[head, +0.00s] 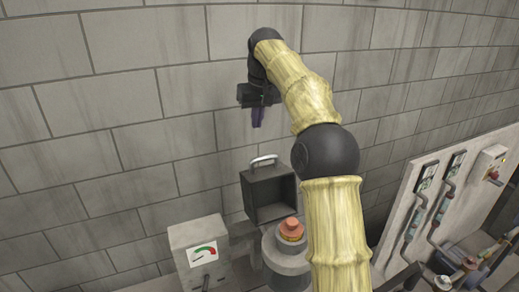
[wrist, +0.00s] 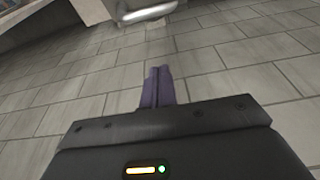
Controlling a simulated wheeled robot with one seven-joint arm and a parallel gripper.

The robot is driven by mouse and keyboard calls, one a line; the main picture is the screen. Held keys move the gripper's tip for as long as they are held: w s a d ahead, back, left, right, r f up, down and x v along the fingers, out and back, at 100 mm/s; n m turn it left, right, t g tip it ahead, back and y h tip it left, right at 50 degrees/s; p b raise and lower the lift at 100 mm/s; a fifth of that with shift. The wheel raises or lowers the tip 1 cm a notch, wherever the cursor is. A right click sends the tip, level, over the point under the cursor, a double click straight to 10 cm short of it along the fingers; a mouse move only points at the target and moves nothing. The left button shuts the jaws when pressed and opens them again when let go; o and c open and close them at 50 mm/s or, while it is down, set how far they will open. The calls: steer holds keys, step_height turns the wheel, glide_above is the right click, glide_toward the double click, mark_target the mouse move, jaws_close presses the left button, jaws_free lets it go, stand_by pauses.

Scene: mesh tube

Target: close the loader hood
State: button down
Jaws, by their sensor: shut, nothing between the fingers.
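The loader hood (head: 262,198) is a dark box-like cover with a pale curved handle (head: 264,160) on its top edge. It stands raised, with its hollow side facing the camera, behind a grey round housing (head: 287,262) with an orange-topped piece (head: 291,228). My gripper (head: 257,122) is above the hood and a little left of the handle, pointing down, apart from it. Its purple fingers are together and empty. In the wrist view the fingers (wrist: 157,88) point toward the wall, and the handle (wrist: 148,13) shows at the top edge.
A pale panel with pipes and small devices (head: 440,195) stands at the right. A grey block wall (head: 110,95) closes off the back. The space around my gripper is free.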

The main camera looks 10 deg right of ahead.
glide_above(261, 169)
steer(key=w, duration=0.5)
step_height(261, 169, down, 9)
steer(key=shift+s+a+r+p, duration=0.1)
steer(key=shift+s+p, duration=0.25)
steer(key=shift+s, duration=0.45)
steer(key=shift+s+a+r+p, duration=0.1)
steer(key=shift+s+p, duration=0.2)
steer(key=shift+s, duration=0.45)
steer(key=shift+s+d, duration=0.1)
steer(key=shift+s, duration=0.3)
steer(key=shift+s+d+b, duration=0.1)
steer(key=shift+d+b, duration=0.15)
steer(key=shift+b, duration=0.15)
steer(key=shift+s+a+r+t, duration=0.1)
steer(key=shift+s+a+t, duration=0.1)
steer(key=shift+s+t, duration=0.1)
steer(key=shift+s+d+b, duration=0.1)
steer(key=shift+b, duration=0.5)
